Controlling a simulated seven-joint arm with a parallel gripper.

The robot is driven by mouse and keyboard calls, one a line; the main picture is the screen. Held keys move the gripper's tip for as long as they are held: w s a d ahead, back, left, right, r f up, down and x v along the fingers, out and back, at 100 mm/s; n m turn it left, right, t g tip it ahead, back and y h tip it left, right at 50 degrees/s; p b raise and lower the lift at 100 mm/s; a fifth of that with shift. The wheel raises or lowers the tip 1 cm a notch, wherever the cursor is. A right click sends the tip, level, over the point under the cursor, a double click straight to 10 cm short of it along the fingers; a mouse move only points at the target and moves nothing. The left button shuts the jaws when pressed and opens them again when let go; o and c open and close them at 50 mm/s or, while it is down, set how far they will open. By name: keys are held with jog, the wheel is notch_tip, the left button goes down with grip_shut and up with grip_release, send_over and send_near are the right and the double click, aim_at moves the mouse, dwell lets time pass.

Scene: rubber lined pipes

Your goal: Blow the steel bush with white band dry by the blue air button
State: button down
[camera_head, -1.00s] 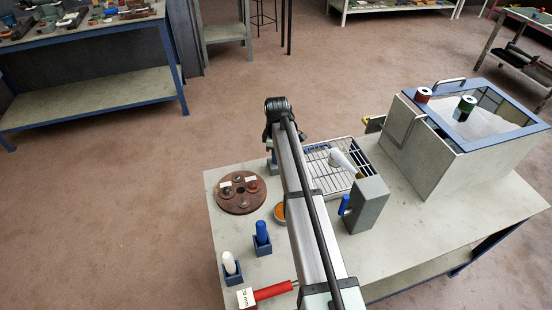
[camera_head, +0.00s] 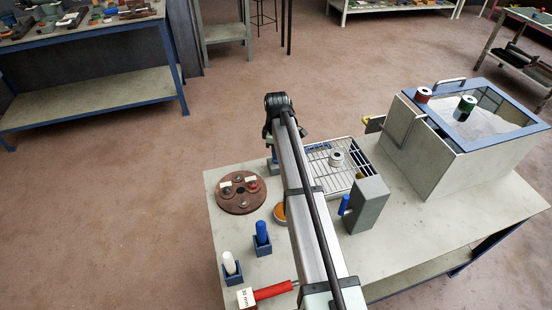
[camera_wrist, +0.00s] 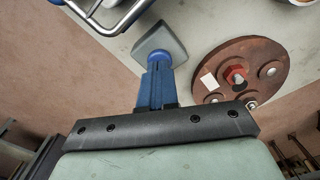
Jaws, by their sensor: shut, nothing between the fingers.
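The steel bush with a white band (camera_head: 336,158) stands on the wire rack of a tray (camera_head: 318,178) in the head view. My gripper (camera_wrist: 158,70) is shut and empty, pointing down at the blue air button (camera_wrist: 158,56) on a small grey block (camera_wrist: 172,42). In the wrist view the fingertips are right over the button and partly hide it; I cannot tell whether they touch it. In the head view the block (camera_head: 273,168) shows below my gripper, and my arm hides part of the bench. No white plume shows at the bush.
A grey box (camera_head: 370,206) with a blue cylinder on its side stands by the rack. A brown round plate (camera_head: 240,193) with several fittings lies left of my arm. Blue stands, a red-handled tool (camera_head: 270,291) and a large open-topped cabinet (camera_head: 440,150) also occupy the bench.

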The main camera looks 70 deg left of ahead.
jog(key=shift+r, duration=2.65)
jog(key=shift+w, duration=0.1)
